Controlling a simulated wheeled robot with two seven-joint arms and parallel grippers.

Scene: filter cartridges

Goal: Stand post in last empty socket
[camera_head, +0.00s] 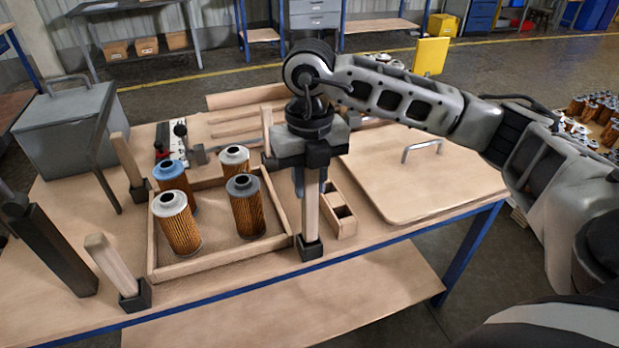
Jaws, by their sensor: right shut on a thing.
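My right gripper (310,172) points down at the front right corner of a wooden tray (222,266). It is shut on a pale wooden post (312,212). The post is upright, and its lower end meets a black socket (311,249); the socket hides that end, so depth is unclear. Other posts stand in black sockets at the tray's front left (108,260) and back left (126,160). Another post (267,128) shows partly at the back right, its base hidden.
Several filter cartridges (247,212) stand in the tray. A small wooden divided box (341,213) is close right of the held post. A wooden lid (425,180) with a handle lies further right. A grey metal box (62,130) stands back left.

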